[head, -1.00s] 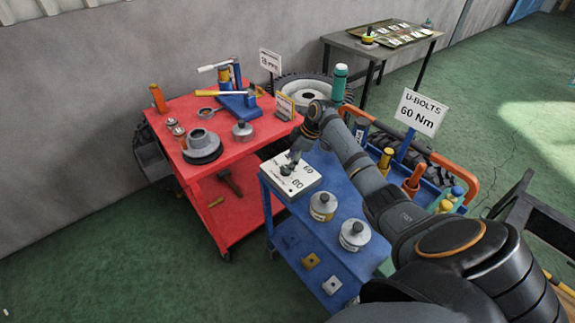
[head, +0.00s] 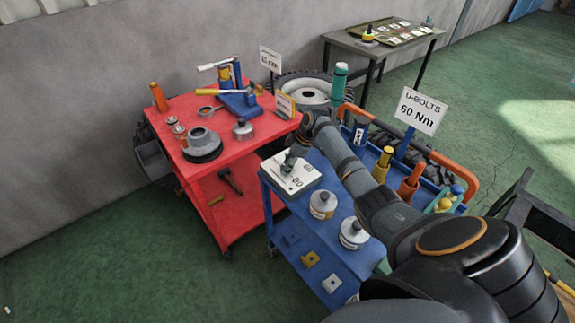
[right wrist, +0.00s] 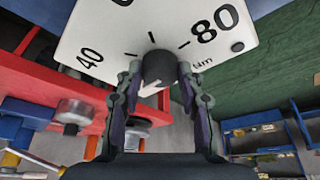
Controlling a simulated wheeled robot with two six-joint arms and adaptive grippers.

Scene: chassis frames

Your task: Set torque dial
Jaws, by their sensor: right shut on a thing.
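The knob's pointer setting cannot be read clearly. A sign (head: 419,110) reads U-BOLTS 60 Nm. My left gripper is out of view.
Two grey-and-white canisters (head: 322,205) (head: 354,233) stand beside the dial on the blue cart (head: 340,188). A red cart (head: 243,146) with tools and parts stands to the left. Green floor is open at the front left.

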